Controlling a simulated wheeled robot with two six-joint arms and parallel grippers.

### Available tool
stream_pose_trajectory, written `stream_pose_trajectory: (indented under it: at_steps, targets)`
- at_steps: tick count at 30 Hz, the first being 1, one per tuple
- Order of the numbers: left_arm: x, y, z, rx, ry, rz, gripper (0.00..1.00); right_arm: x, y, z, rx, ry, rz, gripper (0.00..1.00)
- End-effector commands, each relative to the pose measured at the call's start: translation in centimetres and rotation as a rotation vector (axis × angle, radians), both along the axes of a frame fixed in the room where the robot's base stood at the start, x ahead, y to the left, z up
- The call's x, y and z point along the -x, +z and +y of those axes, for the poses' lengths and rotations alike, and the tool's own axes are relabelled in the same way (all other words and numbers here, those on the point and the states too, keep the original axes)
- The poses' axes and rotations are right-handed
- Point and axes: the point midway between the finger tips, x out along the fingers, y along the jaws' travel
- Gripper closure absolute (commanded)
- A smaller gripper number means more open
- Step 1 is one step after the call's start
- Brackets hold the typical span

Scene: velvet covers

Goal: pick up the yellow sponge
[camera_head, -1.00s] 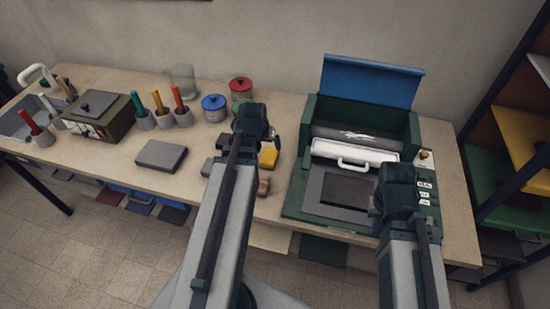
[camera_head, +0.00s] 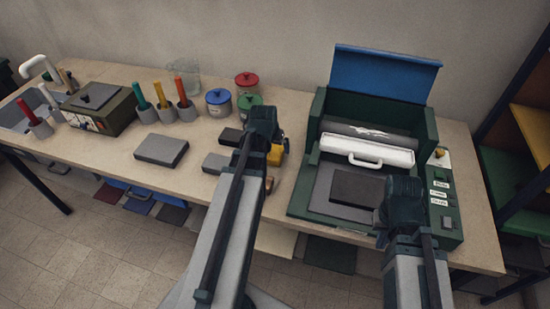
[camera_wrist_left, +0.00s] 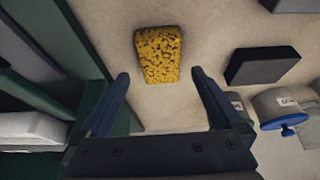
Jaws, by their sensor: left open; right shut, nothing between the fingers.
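The yellow sponge (camera_head: 275,155) lies on the bench top and is partly hidden behind my left gripper (camera_head: 272,140) in the head view. In the left wrist view the sponge (camera_wrist_left: 159,55) is fully visible, speckled with dark pores. My left gripper (camera_wrist_left: 162,85) is open, and the sponge shows just past its fingertips, roughly centred between them, with nothing held. My right gripper (camera_head: 386,215) is by the front of the green machine. Its fingers are hard to make out in the head view, and I see nothing held in it.
A green machine (camera_head: 447,218) with a raised blue lid (camera_head: 385,72) stands right of the sponge. Dark and grey blocks (camera_head: 216,162) lie to its left. Lidded jars (camera_head: 218,103) stand behind. A grey block (camera_head: 161,149) and a green box (camera_head: 103,108) are further left.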

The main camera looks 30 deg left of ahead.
Motion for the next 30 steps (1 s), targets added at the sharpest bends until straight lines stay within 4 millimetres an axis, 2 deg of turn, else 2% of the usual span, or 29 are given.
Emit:
stream_pose_trajectory:
  at_steps: [5, 15, 30]
  targets:
    - [-0.3, -0.9, 0.1, 0.0, 0.0, 0.0, 0.0, 0.0, -0.9, 0.0, 0.0, 0.0, 0.0, 1.0]
    - [-1.8, -4.7, 0.5, 0.0, 0.0, 0.0, 0.0, 0.0, -4.7, 0.0, 0.0, 0.0, 0.0, 1.0]
    - [-2.0, -4.8, 0.6, 0.0, 0.0, 0.0, 0.0, 0.0, -4.8, 0.0, 0.0, 0.0, 0.0, 1.0]
